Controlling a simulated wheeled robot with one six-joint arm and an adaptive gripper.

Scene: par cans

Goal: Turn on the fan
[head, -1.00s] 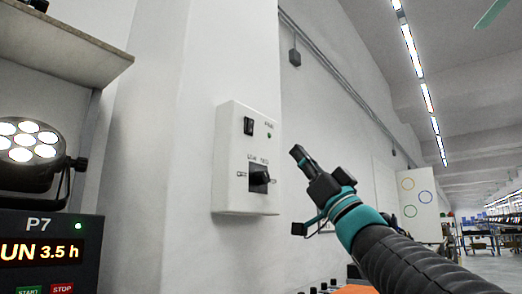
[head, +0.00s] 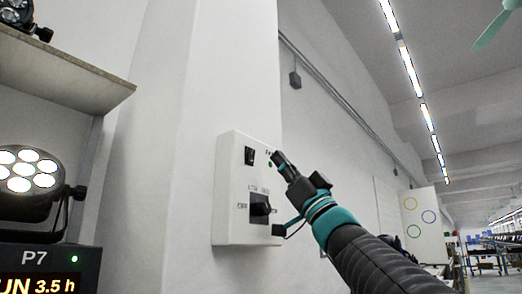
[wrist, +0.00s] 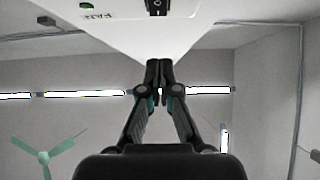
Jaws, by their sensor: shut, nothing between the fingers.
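A white switch box (head: 229,185) is fixed to the wall pillar. It carries a black rocker switch (head: 250,156) at the top and a black rotary knob (head: 260,209) below. In the wrist view the box edge (wrist: 130,35) fills the top, with a FAN label (wrist: 97,15), a green light (wrist: 87,6) and part of a black switch (wrist: 157,6). My gripper (head: 278,157) is shut and empty, in front of the box's upper right; contact cannot be told. A green ceiling fan (head: 493,30) shows at upper right and in the wrist view (wrist: 45,157).
A shelf (head: 60,75) juts out at upper left. Below it are a lit par can (head: 28,178) and a P7 display unit (head: 45,262). A conduit (head: 340,110) runs along the wall.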

